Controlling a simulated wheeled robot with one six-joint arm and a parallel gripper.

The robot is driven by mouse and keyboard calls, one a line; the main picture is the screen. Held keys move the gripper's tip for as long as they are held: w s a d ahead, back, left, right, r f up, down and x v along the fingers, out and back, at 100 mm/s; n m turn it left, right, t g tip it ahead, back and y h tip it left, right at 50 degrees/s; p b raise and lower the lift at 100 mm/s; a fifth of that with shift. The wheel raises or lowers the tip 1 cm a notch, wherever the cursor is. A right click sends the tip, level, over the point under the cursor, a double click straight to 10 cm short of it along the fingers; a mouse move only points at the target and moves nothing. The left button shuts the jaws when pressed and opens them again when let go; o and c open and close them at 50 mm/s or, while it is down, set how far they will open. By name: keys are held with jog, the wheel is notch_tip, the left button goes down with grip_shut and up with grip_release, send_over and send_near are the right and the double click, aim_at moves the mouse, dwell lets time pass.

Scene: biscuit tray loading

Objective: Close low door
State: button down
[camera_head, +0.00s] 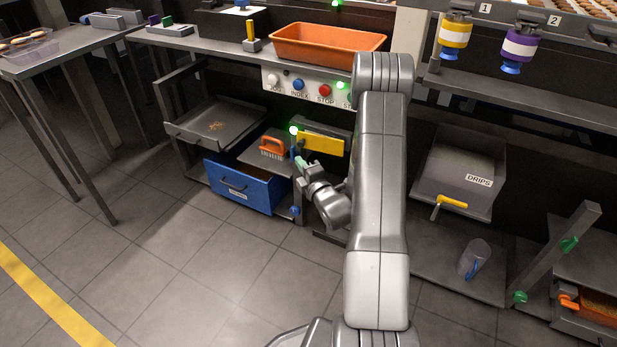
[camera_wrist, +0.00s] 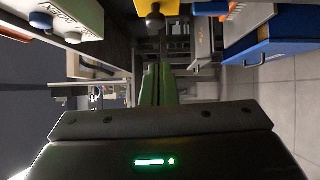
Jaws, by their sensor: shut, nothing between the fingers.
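No part is plainly labelled as the low door. A dark panel with a yellow plate (camera_head: 320,143) sits under the button panel, just right of my gripper; my arm hides what is behind and below it. A yellow piece (camera_wrist: 145,6) with a dark round knob shows at the top of the wrist view. My gripper (camera_head: 299,161) is low, beside the front post near the blue drawer, with green fingers. In the wrist view the fingers (camera_wrist: 158,87) are together and empty. I cannot tell whether they touch anything.
A blue drawer (camera_head: 238,186) stands partly out, left of my gripper, with an orange brush (camera_head: 272,147) above it. A dark tray (camera_head: 214,124) juts out further left. The DRIPS box (camera_head: 460,178) with a yellow handle is right of my arm. The floor in front is clear.

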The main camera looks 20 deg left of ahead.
aim_at(299, 146)
jog(key=shift+w+a+r+b, duration=0.1)
jog(key=shift+w+a+b, duration=0.2)
jog(key=shift+w, duration=0.55)
jog(key=shift+w+a+b, duration=0.15)
jog(key=shift+w+a, duration=0.1)
jog(key=shift+w, duration=0.65)
jog(key=shift+w+a+r+b, duration=0.1)
jog(key=shift+w+a+b, duration=0.2)
jog(key=shift+w, duration=0.55)
jog(key=shift+w+a, duration=0.4)
jog(key=shift+w, duration=0.25)
jog(key=shift+f, duration=0.1)
jog(key=shift+s+d, duration=0.1)
